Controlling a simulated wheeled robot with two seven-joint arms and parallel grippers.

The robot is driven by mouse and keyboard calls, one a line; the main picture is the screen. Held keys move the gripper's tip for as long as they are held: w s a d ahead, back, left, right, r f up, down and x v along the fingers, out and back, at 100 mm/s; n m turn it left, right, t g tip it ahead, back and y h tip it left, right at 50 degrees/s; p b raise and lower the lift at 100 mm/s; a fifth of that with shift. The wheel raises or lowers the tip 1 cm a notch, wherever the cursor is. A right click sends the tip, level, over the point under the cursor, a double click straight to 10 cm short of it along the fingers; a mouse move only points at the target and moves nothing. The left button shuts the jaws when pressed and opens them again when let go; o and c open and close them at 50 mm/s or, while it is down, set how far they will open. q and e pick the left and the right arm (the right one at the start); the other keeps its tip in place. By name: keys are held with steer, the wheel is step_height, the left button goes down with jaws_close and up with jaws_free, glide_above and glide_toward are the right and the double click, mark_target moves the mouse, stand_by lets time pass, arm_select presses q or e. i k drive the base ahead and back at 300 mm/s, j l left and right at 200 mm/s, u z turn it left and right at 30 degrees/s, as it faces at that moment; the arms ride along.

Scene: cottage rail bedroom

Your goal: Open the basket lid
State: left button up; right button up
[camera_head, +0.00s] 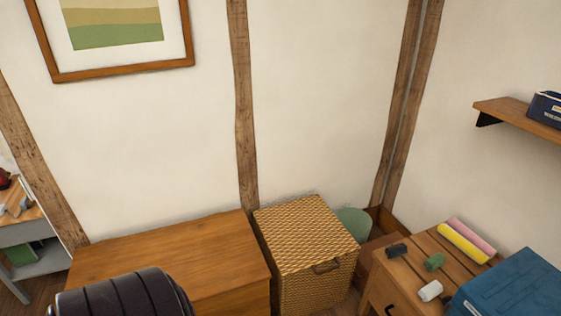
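A tan woven basket (316,283) stands on the floor against the wall, a little right of centre. Its square woven lid (305,233) lies flat on top and looks closed. A small dark handle or tab (327,267) shows at the lid's front edge. Neither of my grippers is in view. A dark ribbed part at the bottom left, perhaps mine, stands in front of the wooden chest.
A wooden chest (170,258) stands close at the basket's left. A green round object (354,224) is behind its right side. At right, a slatted wooden table (405,272) holds rolls and a blue box (515,285). A wall shelf (515,116) is above.

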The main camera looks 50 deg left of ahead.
mark_target(300, 234)
steer(key=u, duration=1.2)
